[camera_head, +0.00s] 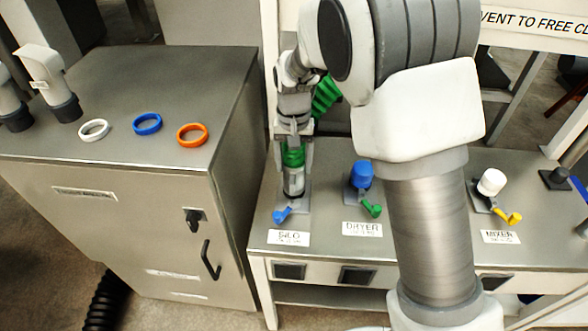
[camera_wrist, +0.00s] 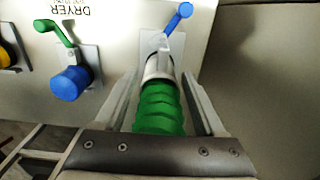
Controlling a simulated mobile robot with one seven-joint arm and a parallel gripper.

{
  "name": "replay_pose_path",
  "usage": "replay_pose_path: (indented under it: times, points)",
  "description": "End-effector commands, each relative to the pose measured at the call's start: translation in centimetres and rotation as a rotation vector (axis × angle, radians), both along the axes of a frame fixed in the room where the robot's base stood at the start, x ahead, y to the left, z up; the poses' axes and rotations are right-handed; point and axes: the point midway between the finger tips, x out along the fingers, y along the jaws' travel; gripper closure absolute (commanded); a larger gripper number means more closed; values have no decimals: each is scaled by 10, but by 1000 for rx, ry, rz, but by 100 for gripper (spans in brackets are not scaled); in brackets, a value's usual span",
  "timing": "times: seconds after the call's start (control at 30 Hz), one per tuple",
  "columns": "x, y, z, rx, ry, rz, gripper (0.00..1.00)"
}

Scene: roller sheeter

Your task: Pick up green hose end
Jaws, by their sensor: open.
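The green hose end (camera_head: 293,158) is at the SILO port on the table, with a grey-white collar (camera_wrist: 159,68) at its tip. In the wrist view, the ribbed green hose (camera_wrist: 160,108) lies between the two fingers of my gripper (camera_wrist: 161,78). The fingers stand apart, one on each side, with a gap visible to the hose. In the head view my gripper (camera_head: 294,148) points down around the hose end. More green hose (camera_head: 325,97) shows behind my wrist. My arm hides part of the hose.
A blue-capped DRYER port (camera_head: 361,176) with a green lever stands right of SILO, and a white-capped MIXER port (camera_head: 491,183) farther right. A blue lever (camera_head: 282,214) is at SILO. The cabinet (camera_head: 150,75) at left carries white, blue and orange rings.

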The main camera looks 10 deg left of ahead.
Motion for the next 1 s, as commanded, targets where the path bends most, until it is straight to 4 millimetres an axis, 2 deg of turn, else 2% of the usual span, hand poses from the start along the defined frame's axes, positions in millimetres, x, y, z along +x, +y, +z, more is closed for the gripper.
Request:
replay_pose_path:
  times: [0.13, 0.4, 0.7, 1.0]
  points:
    - [0, 1, -12, -2, 2, 1, 29]
    - [2, 3, -49, -2, 1, 0, 29]
    - [2, 3, -53, 0, -2, 1, 29]
    - [2, 3, -53, 0, -2, 1, 83]
